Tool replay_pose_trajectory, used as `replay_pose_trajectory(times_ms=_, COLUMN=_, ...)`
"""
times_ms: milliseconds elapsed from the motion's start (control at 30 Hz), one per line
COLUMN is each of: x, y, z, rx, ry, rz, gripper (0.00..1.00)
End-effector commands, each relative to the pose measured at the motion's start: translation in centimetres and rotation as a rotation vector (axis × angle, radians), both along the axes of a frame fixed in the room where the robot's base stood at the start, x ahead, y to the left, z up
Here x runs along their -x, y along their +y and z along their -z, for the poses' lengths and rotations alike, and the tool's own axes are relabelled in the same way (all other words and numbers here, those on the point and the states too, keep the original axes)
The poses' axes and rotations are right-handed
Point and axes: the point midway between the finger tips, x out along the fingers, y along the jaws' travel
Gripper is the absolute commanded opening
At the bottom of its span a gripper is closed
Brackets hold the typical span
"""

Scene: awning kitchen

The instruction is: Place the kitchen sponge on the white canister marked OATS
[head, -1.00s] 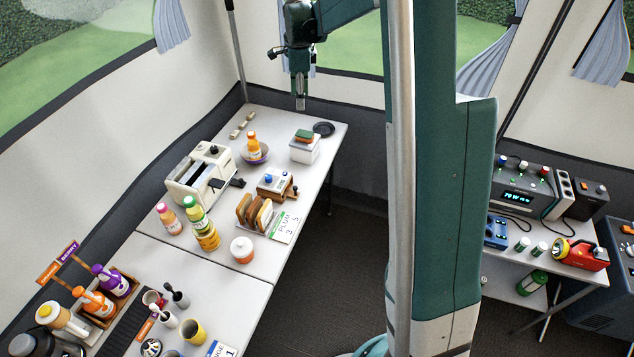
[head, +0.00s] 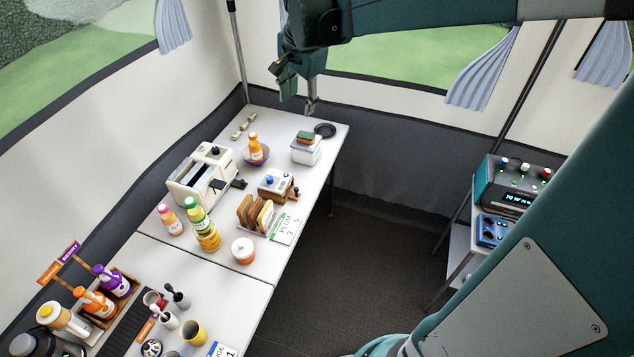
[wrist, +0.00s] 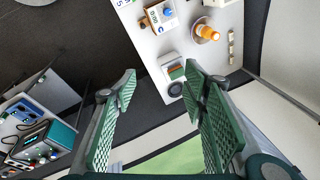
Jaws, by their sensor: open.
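A small block with a green top and an orange-brown side, which looks like the kitchen sponge (head: 306,134), lies on top of a white box-shaped container (head: 304,153) at the far end of the table. In the wrist view the sponge (wrist: 177,73) shows green on the white container (wrist: 168,59). No OATS lettering can be read, so I cannot tell if this is the canister. My gripper (head: 311,108) hangs above and behind the table's far end. In the wrist view my gripper (wrist: 160,84) is open and empty, its fingers wide apart.
A dark round plate (head: 325,130) lies beside the container. A bowl with an orange bottle (head: 254,148), a toaster (head: 202,176), a blue-knobbed box (head: 276,184) and a toast rack (head: 256,214) stand nearer. A round white jar (head: 243,251) sits by the front edge.

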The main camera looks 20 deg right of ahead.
Motion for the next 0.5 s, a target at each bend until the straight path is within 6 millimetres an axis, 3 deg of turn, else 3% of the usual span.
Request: replay_pose_trajectory(times_ms=500, x=10.0, y=3.1, z=-1.7, rx=0.128, ry=-0.088, rz=-0.359, gripper=0.43)
